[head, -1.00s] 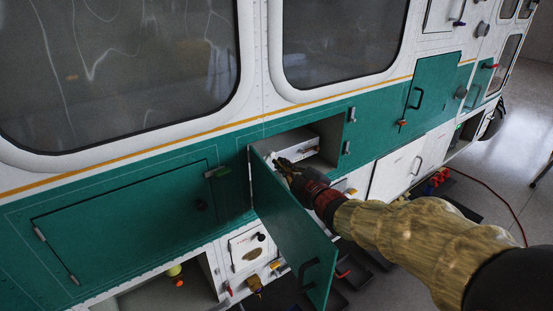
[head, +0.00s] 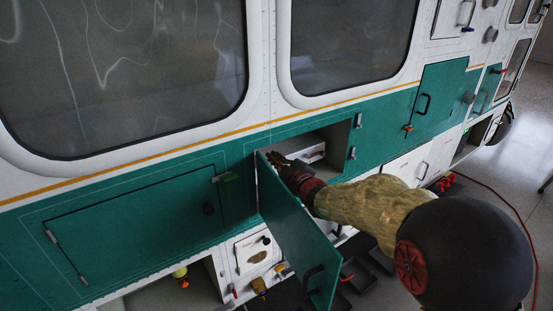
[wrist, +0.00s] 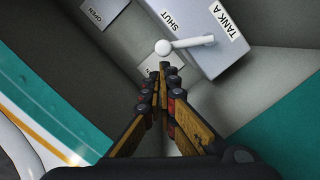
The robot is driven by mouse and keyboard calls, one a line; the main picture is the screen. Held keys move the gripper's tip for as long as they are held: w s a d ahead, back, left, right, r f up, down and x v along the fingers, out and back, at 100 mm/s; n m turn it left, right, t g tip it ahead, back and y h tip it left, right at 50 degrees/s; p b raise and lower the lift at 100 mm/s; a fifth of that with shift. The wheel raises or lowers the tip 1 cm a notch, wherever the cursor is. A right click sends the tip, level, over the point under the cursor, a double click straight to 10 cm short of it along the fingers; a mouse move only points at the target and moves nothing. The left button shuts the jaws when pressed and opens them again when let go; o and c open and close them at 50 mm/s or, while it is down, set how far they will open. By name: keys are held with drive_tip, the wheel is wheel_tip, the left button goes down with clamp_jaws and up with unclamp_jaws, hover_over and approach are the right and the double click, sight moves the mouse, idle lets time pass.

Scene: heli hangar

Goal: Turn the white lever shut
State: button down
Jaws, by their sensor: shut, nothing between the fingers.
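The white lever (wrist: 190,43) shows in the wrist view, with a round white knob at its left end and a thin arm running right across a pale box (wrist: 205,60). The box carries the labels SHUT and TANK A. An OPEN label (wrist: 104,8) is on a surface to the left. My gripper (wrist: 163,68) is shut and empty, its tips just below the knob in the picture; I cannot tell whether they touch it. In the head view my gripper (head: 272,156) reaches into the open compartment beside the box (head: 310,153), and the lever is not clearly visible there.
The open green door (head: 298,232) hangs out just below and beside my arm. The compartment's grey walls (wrist: 275,75) surround the gripper closely. More panels, a lower open bay (head: 185,290) and dark trays (head: 367,275) lie around; open floor is at right.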

drive_tip(key=shift+w+d+m+p, duration=0.3)
drive_tip(key=shift+d+m+p, duration=0.2)
drive_tip(key=shift+m, duration=0.2)
drive_tip(key=w+d+f+m+g+y+p, duration=0.1)
drive_tip(key=w+d+f+m+p, duration=0.2)
drive_tip(key=m, duration=0.5)
drive_tip(key=shift+w+d+f+g+y+p, duration=0.15)
drive_tip(key=shift+d+f+g+y+p, duration=0.2)
drive_tip(key=shift+d+f+p, duration=0.55)
drive_tip(key=shift+d+r, duration=0.1)
drive_tip(key=shift+r, duration=0.05)
idle(0.5)
